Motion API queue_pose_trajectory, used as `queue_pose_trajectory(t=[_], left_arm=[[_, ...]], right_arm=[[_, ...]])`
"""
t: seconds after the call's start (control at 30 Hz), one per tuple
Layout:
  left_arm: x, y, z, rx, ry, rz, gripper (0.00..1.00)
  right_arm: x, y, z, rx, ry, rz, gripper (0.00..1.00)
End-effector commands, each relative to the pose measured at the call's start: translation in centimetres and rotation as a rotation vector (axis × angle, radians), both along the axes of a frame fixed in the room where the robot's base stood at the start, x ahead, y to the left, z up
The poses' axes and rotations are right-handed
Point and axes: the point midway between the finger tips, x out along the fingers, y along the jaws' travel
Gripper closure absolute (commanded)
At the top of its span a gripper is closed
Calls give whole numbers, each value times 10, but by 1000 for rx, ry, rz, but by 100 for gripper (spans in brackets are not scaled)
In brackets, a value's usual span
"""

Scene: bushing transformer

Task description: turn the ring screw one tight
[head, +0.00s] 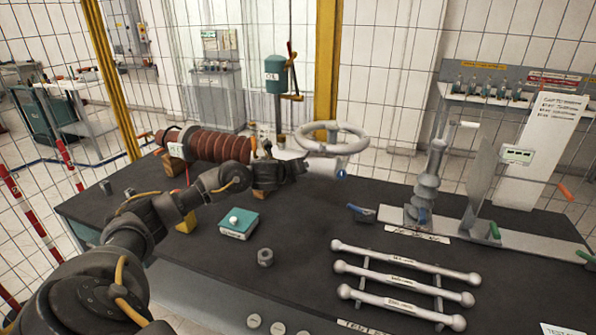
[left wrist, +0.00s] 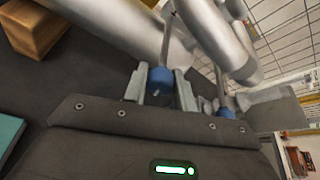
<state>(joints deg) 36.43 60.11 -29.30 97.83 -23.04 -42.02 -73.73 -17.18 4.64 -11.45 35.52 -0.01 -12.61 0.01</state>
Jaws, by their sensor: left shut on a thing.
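A ring screw with a blue ball head (left wrist: 160,80) and a thin grey rod sits between the two fingers of my left gripper (left wrist: 161,88), which is shut on it. In the head view my left gripper (head: 300,168) reaches the pale metal end (head: 322,167) of the bushing, below the large grey ring (head: 336,147). The fingertips and the gripped head are hard to make out there. A second blue head (left wrist: 226,113) shows to the right in the left wrist view. A blue knob (head: 342,175) shows just right of the metal end. My right gripper is not in view.
The brown ribbed bushing (head: 214,146) lies across the back left of the dark table (head: 300,230). A teal box (head: 239,223), a hex nut (head: 265,257) and pale rods (head: 400,281) lie in front. A grey post (head: 428,190) stands right.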

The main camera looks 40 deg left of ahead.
Motion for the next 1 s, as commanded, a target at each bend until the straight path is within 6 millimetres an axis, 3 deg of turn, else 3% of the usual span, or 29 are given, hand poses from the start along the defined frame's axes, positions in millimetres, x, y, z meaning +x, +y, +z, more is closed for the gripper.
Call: queue_pose_trajectory(t=[0.4,0.93,0.97,1.0], left_arm=[[0,-1,-3,160,60,-2,96],[0,-1,-3,179,68,-3,96],[0,-1,-3,179,68,-3,71],[0,-1,-3,179,68,-3,65]], right_arm=[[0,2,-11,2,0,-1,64],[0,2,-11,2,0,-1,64],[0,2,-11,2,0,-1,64],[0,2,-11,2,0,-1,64]])
